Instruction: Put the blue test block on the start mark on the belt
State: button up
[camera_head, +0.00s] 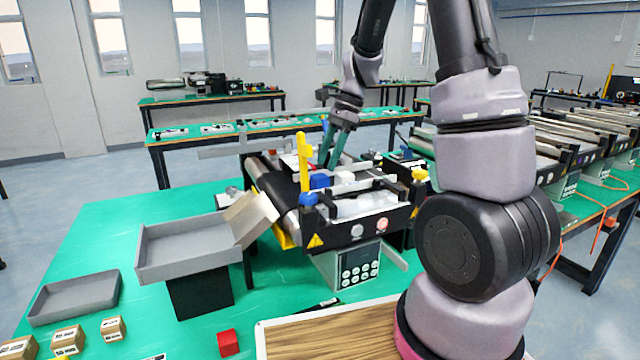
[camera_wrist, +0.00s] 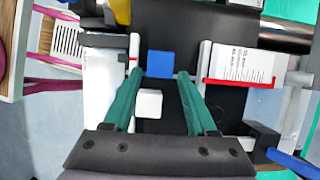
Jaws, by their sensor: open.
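The blue test block (camera_wrist: 160,64) sits on the black belt (camera_wrist: 180,25) in the wrist view, at the tips of my gripper's teal fingers. My gripper (camera_wrist: 160,75) is open, a finger toward each side of the block, with gaps between. A white block (camera_wrist: 149,103) lies on the belt nearer the palm, between the fingers. In the head view my gripper (camera_head: 330,163) points down over the conveyor, above the blue block (camera_head: 320,181). A short red line (camera_wrist: 133,59) shows on the pale left rail; I cannot tell whether it is the start mark.
A red-edged white label panel (camera_wrist: 240,64) stands right of the belt. In the head view a yellow post (camera_head: 304,160) rises close to my gripper. A grey tray (camera_head: 190,245) with a chute stands left of the conveyor. A red cube (camera_head: 228,343) lies on the green table.

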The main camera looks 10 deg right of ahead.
aim_at(320, 176)
jog(key=x, duration=0.5)
jog(key=shift+a+f, duration=0.25)
jog(key=shift+f, duration=0.05)
grip_shut()
